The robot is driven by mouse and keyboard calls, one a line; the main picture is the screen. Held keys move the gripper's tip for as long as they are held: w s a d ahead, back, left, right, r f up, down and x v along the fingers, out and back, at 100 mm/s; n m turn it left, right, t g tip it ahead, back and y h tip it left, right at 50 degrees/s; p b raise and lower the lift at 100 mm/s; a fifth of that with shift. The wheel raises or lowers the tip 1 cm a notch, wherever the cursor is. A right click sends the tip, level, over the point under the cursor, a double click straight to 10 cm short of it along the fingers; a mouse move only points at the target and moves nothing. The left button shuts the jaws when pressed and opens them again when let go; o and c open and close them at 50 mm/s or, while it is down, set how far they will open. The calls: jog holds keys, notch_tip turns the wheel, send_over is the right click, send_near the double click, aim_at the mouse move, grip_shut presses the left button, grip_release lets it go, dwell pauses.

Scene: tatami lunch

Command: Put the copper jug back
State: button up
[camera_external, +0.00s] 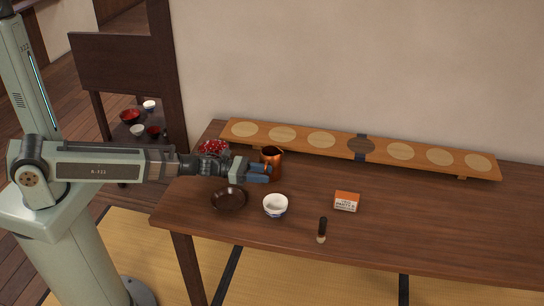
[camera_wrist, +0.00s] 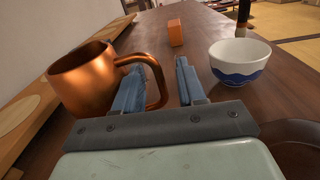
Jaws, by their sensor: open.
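The copper jug (camera_external: 271,157) stands upright on the table, just in front of the long raised board (camera_external: 310,153). In the wrist view the copper jug (camera_wrist: 88,78) is at the left, its loop handle reaching right toward my fingers. My gripper (camera_external: 268,173) is open at the jug's near side. In the wrist view my gripper (camera_wrist: 160,84) has the left finger overlapping the handle and the outer part of the handle showing between the two fingers. I cannot tell whether a finger touches it. The board has several pale round spots and one dark one; no object stands on them.
A white and blue bowl (camera_external: 275,205) stands close to my gripper's right in the wrist view. A dark dish (camera_external: 229,199), a red patterned item (camera_external: 213,147), an orange box (camera_external: 346,201) and a brush (camera_external: 322,230) are also on the table. The table's right side is clear.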

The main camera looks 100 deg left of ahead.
jog(key=s, duration=0.4)
jog(key=shift+s+d, duration=0.1)
jog(key=shift+s, duration=0.25)
